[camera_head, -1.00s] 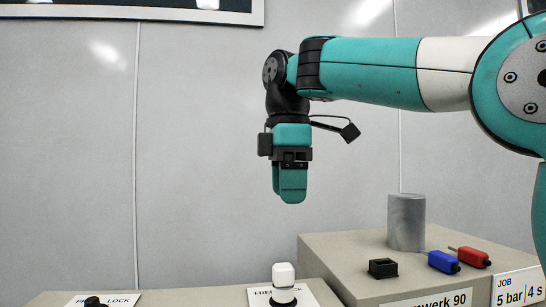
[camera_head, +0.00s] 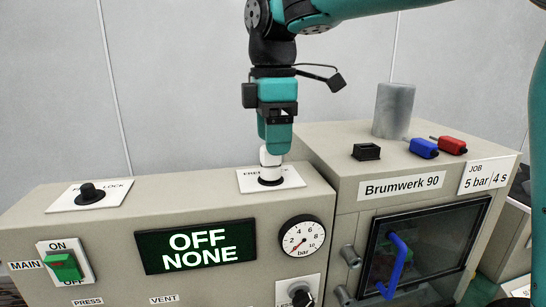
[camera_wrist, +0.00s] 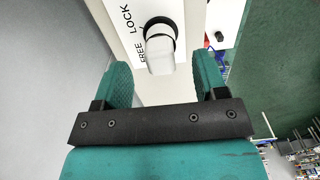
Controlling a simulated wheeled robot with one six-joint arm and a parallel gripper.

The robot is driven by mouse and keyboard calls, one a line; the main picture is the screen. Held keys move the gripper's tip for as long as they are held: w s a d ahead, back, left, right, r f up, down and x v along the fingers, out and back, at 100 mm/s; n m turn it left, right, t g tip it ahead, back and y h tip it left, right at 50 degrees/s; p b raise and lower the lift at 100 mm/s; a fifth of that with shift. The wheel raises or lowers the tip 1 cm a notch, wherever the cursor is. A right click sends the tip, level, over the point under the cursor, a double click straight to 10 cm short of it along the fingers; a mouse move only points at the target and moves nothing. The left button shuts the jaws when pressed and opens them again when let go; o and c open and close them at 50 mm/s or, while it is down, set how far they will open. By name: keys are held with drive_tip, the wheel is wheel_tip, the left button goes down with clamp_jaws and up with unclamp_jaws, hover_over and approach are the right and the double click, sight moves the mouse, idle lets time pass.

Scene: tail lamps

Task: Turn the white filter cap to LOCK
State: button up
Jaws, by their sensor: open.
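The white filter cap (camera_head: 268,158) stands upright on a black collar, on a white label plate (camera_head: 292,177) on top of the panel box. In the wrist view the white cap (camera_wrist: 160,55) shows near the top, beside the printed words FREE and LOCK. Which word it is set to, I cannot tell. My gripper (camera_head: 277,148) points down right at the cap and overlaps its upper part. In the wrist view my gripper (camera_wrist: 162,68) is open, with one finger on each side of the cap and a gap on both sides. Contact is not visible.
A black knob (camera_head: 90,193) on a similar FREE/LOCK plate sits at left. The display (camera_head: 197,247) reads OFF NONE. At right, the taller Brumwerk 90 cabinet carries a grey cylinder (camera_head: 393,110), a black block (camera_head: 366,151), and blue (camera_head: 423,148) and red (camera_head: 452,145) pieces.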

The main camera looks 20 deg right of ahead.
sight(273, 159)
drive_tip(key=shift+f, duration=2.25)
